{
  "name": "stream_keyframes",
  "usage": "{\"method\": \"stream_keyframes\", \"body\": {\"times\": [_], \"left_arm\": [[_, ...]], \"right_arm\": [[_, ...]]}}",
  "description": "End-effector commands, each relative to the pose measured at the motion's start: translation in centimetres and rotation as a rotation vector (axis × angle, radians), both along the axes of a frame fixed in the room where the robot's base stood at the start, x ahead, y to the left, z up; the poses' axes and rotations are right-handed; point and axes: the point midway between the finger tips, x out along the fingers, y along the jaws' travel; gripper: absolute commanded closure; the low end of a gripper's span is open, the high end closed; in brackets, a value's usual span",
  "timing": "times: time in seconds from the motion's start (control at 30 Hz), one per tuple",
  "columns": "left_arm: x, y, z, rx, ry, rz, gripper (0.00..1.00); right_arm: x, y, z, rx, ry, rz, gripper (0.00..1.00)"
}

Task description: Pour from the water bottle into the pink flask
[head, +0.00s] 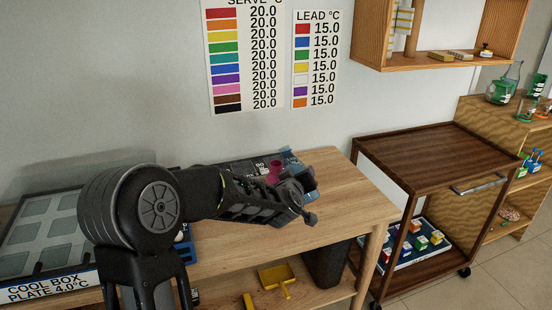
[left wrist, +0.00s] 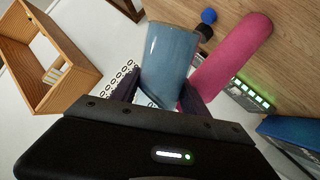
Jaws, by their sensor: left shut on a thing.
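The water bottle is a light blue cylinder (left wrist: 168,55) between the fingers of my left gripper (left wrist: 160,95) in the left wrist view. The gripper is shut on it. In the head view my left gripper (head: 302,192) is over the wooden table, and only a bluish part of the bottle (head: 291,160) shows behind it. The pink flask (left wrist: 238,50) is just right of the bottle in the left wrist view. In the head view the flask (head: 274,171) is partly hidden behind my left arm. I cannot tell whether bottle and flask touch. My right gripper is not in view.
The table (head: 330,215) has bare wood at its right end. A cool box plate (head: 50,235) lies at the left. A dark wood cart (head: 430,160) stands to the right, and an open wall shelf (head: 440,62) hangs above it. Several small items lie around the flask.

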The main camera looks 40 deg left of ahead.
Motion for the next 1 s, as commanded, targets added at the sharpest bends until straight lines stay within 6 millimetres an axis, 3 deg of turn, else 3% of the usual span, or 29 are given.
{"method": "stream_keyframes", "body": {"times": [0.23, 1.0], "left_arm": [[-0.03, -0.21, -0.18, -0.117, 0.007, 0.002, 1.00], [-0.04, -0.67, -0.38, -0.219, 0.015, 0.001, 1.00]], "right_arm": [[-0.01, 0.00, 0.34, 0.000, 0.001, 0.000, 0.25], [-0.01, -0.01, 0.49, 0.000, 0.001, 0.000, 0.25]]}}
